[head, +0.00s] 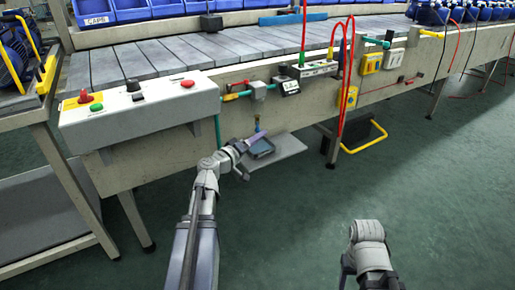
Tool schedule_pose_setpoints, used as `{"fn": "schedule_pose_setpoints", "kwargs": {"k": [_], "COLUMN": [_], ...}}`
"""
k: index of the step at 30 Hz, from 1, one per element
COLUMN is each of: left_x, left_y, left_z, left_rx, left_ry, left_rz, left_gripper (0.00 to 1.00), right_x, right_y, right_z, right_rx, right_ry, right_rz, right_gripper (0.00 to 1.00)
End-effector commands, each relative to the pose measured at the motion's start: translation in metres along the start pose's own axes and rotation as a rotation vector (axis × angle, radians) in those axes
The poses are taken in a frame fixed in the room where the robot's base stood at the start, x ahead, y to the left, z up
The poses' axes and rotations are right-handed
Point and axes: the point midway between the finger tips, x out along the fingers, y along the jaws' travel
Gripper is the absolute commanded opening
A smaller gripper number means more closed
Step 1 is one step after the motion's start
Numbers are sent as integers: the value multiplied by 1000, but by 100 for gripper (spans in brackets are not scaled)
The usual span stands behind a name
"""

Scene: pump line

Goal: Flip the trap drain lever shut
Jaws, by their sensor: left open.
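The trap (260,91) hangs on the teal air line at the front of the conveyor frame. Below it is a small drain fitting with a blue part on top (257,124), which I take for the drain lever; it is too small to tell its exact position. My left gripper (250,156) is open just below and left of this fitting, with one purplish finger close under it. I cannot tell whether it touches. Of my right arm only links show, at the bottom right.
A grey control box (142,113) with red, green and black controls juts out at left. A grey shelf (286,149) lies under the drain. Red hoses (342,90) and a yellow bar (366,140) are to the right. The green floor in front is clear.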

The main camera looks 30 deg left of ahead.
Motion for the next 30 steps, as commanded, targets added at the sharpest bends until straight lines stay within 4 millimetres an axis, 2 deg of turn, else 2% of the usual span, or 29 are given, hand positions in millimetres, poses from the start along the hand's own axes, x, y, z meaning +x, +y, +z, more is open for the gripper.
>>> {"fn": "schedule_pose_setpoints", "kwargs": {"k": [1, 4, 11, 16, 20, 30], "left_x": [-3, -8, -12, -6, 7, 57], "left_y": [-19, -31, -35, -35, -35, -36], "left_z": [-3, -15, -24, -24, -26, -31], "left_rx": [-11, -28, -37, -37, -37, -37], "left_ry": [36, 83, 112, 110, 109, 108], "left_rz": [-4, -7, -8, -7, -7, -7], "left_gripper": [57, 57, 57, 57, 57, 57], "right_x": [17, 25, 26, 26, 26, 26], "right_y": [-2, -2, -2, -2, -2, -2], "right_z": [-1, -1, -1, -1, -1, -1], "right_rx": [0, 0, 0, 0, 0, 0], "right_ry": [0, 1, 1, 1, 1, 1], "right_rz": [0, 0, 0, 0, 0, 0], "right_gripper": [56, 56, 56, 56, 56, 56]}}
